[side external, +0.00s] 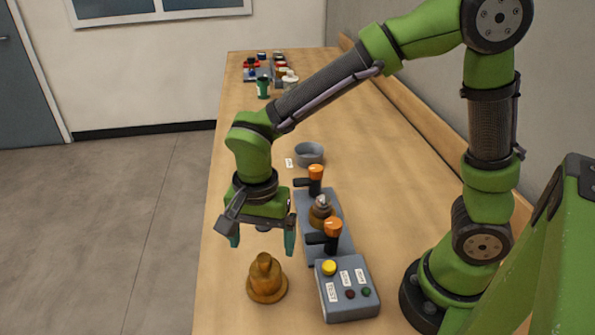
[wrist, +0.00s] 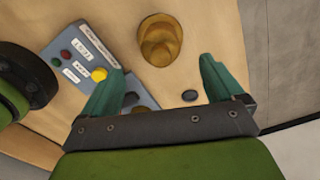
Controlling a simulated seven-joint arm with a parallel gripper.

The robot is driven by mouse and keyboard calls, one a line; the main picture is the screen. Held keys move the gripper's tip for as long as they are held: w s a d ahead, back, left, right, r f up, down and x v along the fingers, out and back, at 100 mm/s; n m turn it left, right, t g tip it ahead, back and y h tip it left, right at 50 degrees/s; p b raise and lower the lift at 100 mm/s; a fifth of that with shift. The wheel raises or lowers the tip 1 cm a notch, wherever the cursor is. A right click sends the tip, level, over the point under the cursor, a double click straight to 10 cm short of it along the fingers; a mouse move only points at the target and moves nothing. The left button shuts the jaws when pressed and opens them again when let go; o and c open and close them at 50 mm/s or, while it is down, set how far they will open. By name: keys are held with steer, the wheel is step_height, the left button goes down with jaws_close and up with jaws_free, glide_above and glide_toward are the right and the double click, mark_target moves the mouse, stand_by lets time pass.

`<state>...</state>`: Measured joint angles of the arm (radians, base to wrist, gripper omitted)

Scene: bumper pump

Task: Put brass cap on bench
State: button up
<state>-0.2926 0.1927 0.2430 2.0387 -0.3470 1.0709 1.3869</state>
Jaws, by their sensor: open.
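The brass cap (side external: 266,281), a stepped golden-brown piece with a rounded top, stands upright on the bench (side external: 222,300) near its left edge. It also shows in the wrist view (wrist: 158,42), beyond the fingertips. My gripper (side external: 262,241) points down with its green fingers spread and nothing between them. It is above the bench and looks slightly behind the cap, apart from it.
A grey fixture (side external: 307,238) with two orange-topped clamps holds a brown, metal-topped part (side external: 321,208). A control box (side external: 346,290) with a yellow button stands right of the cap. A grey bowl (side external: 309,154) and several small items lie farther back.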

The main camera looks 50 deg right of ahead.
step_height(320, 180, up, 3)
steer(key=shift+d+r, duration=0.1)
steer(key=s+d+r+n+t+y, duration=0.1)
steer(key=s+d+r+n+t, duration=0.2)
steer(key=d, duration=0.4)
steer(key=s+d+r+n+t+y, duration=0.1)
steer(key=s+d+r+n+t, duration=0.2)
steer(key=d+r+n+t, duration=0.1)
step_height(320, 180, up, 2)
steer(key=d+n, duration=0.1)
steer(key=d, duration=0.1)
steer(key=shift+s+d+r+n, duration=0.25)
steer(key=shift+s+d+n, duration=0.1)
steer(key=shift+n, duration=0.05)
